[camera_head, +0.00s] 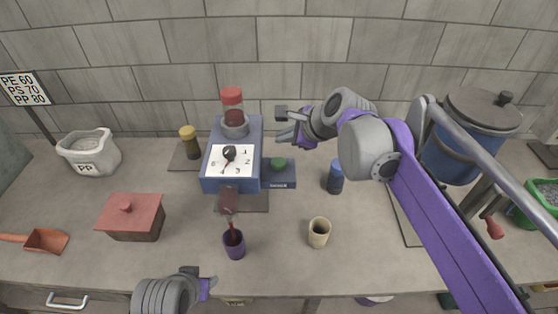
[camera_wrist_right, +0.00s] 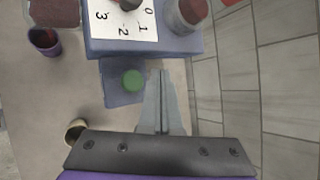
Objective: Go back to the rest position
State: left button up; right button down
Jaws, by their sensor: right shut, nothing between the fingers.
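My right gripper (camera_head: 290,128) reaches in from the right above the counter, right of the blue machine (camera_head: 233,155) with its numbered dial. In the right wrist view its fingers (camera_wrist_right: 162,92) are together with nothing between them. Below it is the blue side box with a green button (camera_head: 279,163); this button also shows in the right wrist view (camera_wrist_right: 133,81). My left gripper (camera_head: 205,285) is low at the front edge of the counter; only a small part of it shows, and its jaws cannot be made out.
A purple cup (camera_head: 234,246) and a beige cup (camera_head: 319,233) stand near the front. A blue-capped jar (camera_head: 335,178) is below my right arm. A red-lidded box (camera_head: 132,217), a scoop (camera_head: 46,240) and a PP bag (camera_head: 89,153) are at left. A blue lidded tank (camera_head: 452,150) is at right.

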jog(key=s+d+f+n+h, duration=0.2)
jog(key=s+d+f+n, duration=0.3)
jog(key=s, duration=0.3)
jog(key=s+d+f+n+h, duration=0.2)
jog(key=s+d+f+n, duration=0.4)
jog(key=s+f+n, duration=0.1)
jog(key=s+d+f+n+g+h, duration=0.1)
jog(key=s+d+f+n+h, duration=0.1)
jog(key=s+d+f+n, duration=0.3)
jog(key=s+f+n, duration=0.1)
jog(key=s+f, duration=0.2)
jog(key=s, duration=0.3)
jog(key=shift+s+d+f+n, duration=0.15)
jog(key=shift+d+f+n, duration=0.1)
jog(key=shift+d+n, duration=0.1)
dwell(0.9)
